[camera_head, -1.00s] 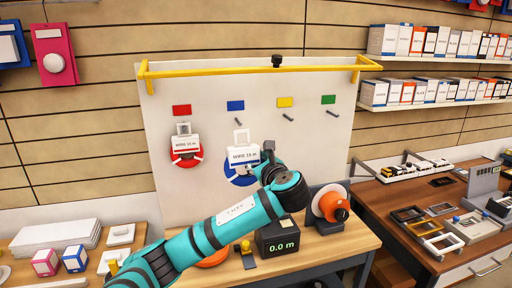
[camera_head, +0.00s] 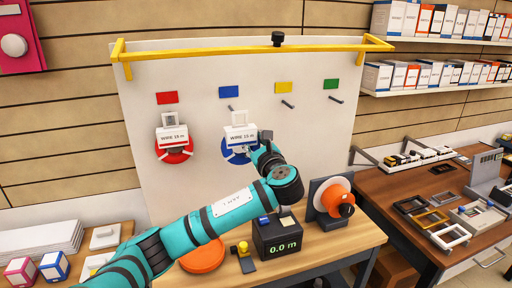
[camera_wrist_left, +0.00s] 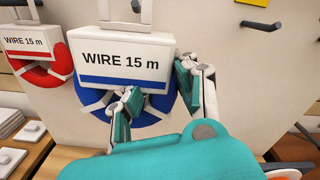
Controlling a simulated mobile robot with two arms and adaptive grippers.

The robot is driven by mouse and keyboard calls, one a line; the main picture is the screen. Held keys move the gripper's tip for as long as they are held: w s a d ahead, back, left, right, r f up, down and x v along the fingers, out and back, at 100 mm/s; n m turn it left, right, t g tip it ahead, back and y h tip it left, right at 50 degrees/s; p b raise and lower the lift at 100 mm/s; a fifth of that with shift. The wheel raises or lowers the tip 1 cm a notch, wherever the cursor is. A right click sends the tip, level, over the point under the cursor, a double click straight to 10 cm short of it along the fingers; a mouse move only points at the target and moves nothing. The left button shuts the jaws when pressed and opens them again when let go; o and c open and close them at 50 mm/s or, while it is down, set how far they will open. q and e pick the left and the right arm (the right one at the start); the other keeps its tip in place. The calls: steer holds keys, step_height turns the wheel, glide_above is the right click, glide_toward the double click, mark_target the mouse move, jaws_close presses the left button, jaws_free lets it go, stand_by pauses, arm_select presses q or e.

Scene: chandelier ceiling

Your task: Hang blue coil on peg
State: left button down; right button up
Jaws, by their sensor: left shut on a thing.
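The blue coil (camera_head: 228,154) has a white label reading WIRE 15 m and a white hanger loop on top. It is in front of the white board, below the blue tag (camera_head: 229,92). My left gripper (camera_head: 259,151) is shut on the blue coil from its right side. In the left wrist view the blue coil (camera_wrist_left: 92,98) shows beside and between the fingers (camera_wrist_left: 158,95). My right gripper is not in view.
A red coil (camera_head: 175,157) hangs under the red tag (camera_head: 167,98). Bare pegs (camera_head: 288,104) show under the yellow and green tags. A yellow rail (camera_head: 230,47) runs above. The 0.0 m meter (camera_head: 278,238) and an orange spool (camera_head: 333,200) stand on the bench below.

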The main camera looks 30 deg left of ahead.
arm_select(q)
steer(key=shift+w+a+f, duration=0.1)
steer(key=shift+w+a, duration=0.15)
steer(key=shift+a, duration=0.1)
steer(key=shift+w+a+b, duration=0.3)
steer(key=shift+b, duration=0.2)
steer(key=shift+w+a+b, duration=0.3)
steer(key=shift+a, duration=0.05)
steer(key=shift+b+x, duration=0.5)
steer(key=shift+x, duration=0.3)
steer(key=x, duration=0.2)
steer(key=f+b+x, duration=0.1)
steer(key=x, duration=0.1)
steer(key=shift+w+a, duration=0.25)
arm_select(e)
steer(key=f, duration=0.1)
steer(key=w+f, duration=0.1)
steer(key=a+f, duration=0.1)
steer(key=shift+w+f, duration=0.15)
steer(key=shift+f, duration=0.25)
arm_select(q)
steer(key=shift+f, duration=0.1)
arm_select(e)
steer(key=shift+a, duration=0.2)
